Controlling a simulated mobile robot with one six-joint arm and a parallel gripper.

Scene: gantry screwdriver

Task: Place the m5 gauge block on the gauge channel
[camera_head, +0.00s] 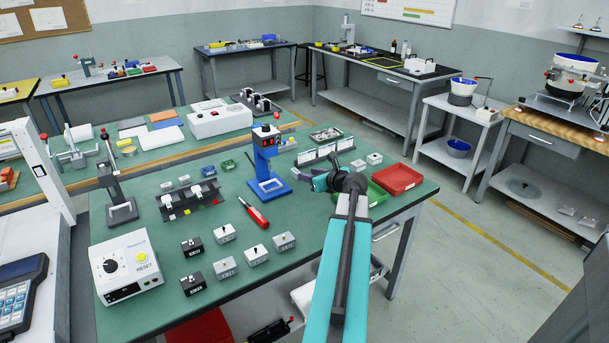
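Several small labelled blocks stand on the green bench top: black ones (192,246) and light grey ones (257,255), each with a small knob on top. Their labels are too small to read, so I cannot tell which is the m5 gauge block. A dark rack with several small coloured parts (188,200) lies behind them; I cannot tell if it is the gauge channel. My gripper (300,174) is at the end of my cyan arm, right of the blue stand and away from the labelled blocks. Its fingers are small and dark, and I cannot see whether they hold anything.
A blue stand (266,165) and a red screwdriver (254,213) are at mid-bench. A white control box (127,267) is at front left. Red (397,179) and green (377,195) trays lie beside my arm at right. The bench top (310,240) is clear right of the labelled blocks.

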